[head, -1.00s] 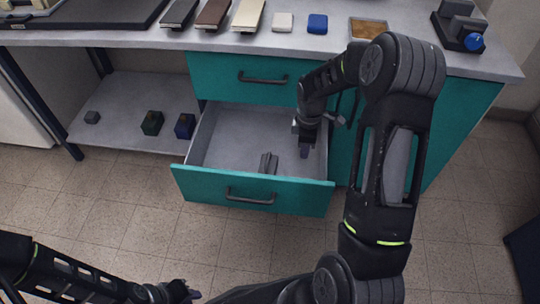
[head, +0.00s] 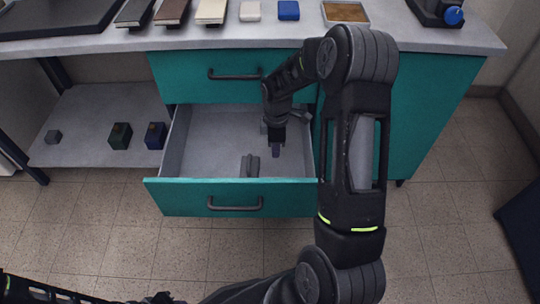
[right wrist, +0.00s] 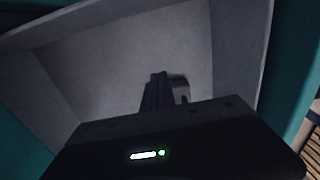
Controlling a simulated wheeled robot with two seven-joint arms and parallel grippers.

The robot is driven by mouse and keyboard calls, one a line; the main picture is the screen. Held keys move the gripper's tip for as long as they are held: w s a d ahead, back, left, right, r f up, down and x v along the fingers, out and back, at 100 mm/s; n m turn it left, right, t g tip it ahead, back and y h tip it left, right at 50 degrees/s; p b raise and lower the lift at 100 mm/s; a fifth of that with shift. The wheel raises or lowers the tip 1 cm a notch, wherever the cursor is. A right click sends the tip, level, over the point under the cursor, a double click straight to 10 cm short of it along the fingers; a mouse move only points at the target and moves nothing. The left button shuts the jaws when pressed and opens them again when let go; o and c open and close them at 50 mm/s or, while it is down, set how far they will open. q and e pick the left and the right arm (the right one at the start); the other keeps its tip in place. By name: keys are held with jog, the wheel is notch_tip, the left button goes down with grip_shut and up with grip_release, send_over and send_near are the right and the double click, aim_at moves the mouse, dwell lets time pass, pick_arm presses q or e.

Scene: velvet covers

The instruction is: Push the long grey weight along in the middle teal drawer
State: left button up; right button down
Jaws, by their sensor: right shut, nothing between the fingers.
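The middle teal drawer (head: 232,197) is pulled out, and its grey inside is open to view. The long grey weight (head: 249,166) lies on the drawer floor near the front panel, pointing roughly front to back. My right gripper (head: 276,150) is inside the drawer, pointing down with its fingers shut and empty. It is to the right of the weight and a little behind it, with a small gap seen between them. In the right wrist view the shut fingers (right wrist: 155,92) are dark against the drawer floor. My left gripper (head: 160,298) is cut off at the bottom edge.
A closed teal drawer (head: 235,75) is above. The worktop (head: 225,36) holds several blocks, a tray (head: 346,12) and a device with a blue knob (head: 453,15). Small blocks stand on the lower shelf (head: 88,148) at left. The drawer floor left of the weight is clear.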

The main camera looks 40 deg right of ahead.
notch_tip(320, 180, down, 10)
jog(key=b, duration=0.2)
jog(key=shift+r+b, duration=0.25)
jog(key=shift+b, duration=0.15)
jog(key=w+a, duration=0.2)
jog(key=shift+a+b, duration=0.3)
jog(key=shift+w+a+r, duration=0.1)
jog(key=shift+w+a, duration=0.15)
jog(key=w+a, duration=0.3)
jog(key=a, duration=0.2)
jog(key=w+a+b, duration=0.1)
jog(key=w+a, duration=0.7)
jog(key=a, duration=0.1)
jog(key=shift+a, duration=0.35)
jog(key=shift+w, duration=0.1)
